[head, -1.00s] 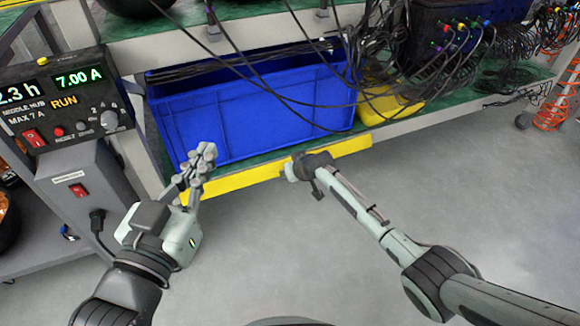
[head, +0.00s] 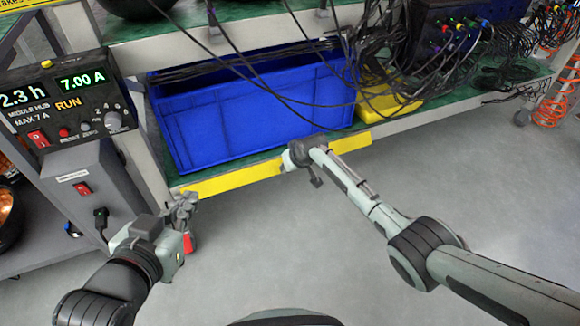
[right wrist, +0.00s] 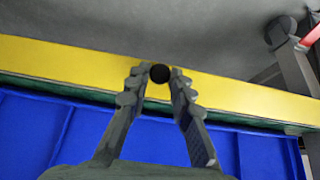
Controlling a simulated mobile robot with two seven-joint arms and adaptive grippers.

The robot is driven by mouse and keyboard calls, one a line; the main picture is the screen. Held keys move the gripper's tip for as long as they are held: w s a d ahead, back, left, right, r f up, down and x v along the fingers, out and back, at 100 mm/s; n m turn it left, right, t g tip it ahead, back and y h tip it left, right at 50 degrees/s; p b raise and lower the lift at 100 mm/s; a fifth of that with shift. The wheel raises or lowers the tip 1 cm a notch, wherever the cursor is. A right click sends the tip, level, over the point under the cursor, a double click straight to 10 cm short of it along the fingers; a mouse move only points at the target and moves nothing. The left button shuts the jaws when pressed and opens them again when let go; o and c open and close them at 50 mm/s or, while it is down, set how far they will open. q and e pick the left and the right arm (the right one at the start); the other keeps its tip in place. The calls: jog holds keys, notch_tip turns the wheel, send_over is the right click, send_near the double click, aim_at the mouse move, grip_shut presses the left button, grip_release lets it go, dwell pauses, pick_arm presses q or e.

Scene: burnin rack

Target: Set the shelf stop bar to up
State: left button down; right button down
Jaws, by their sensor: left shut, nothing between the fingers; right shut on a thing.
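The yellow shelf stop bar (head: 232,181) runs along the front edge of the lower shelf, below the blue crate. The crate's lower edge shows above the bar. My right gripper (head: 288,158) is at the middle of the bar. In the right wrist view its fingers (right wrist: 159,80) are shut on a round black knob (right wrist: 159,73) in front of the yellow bar (right wrist: 70,62). Its fingertips are hard to make out in the head view. My left gripper (head: 183,203) is shut and empty, near the bar's left end.
A blue crate (head: 250,118) stands on the lower shelf, with a yellow bin (head: 388,104) to its right. Dark cables (head: 290,75) hang in front of the crate. A control box (head: 62,100) stands at left. A small red thing (head: 190,242) shows beside my left gripper. The floor is clear.

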jog(key=c, duration=1.3)
grip_release()
jog(key=v, duration=1.2)
jog(key=shift+c, duration=0.2)
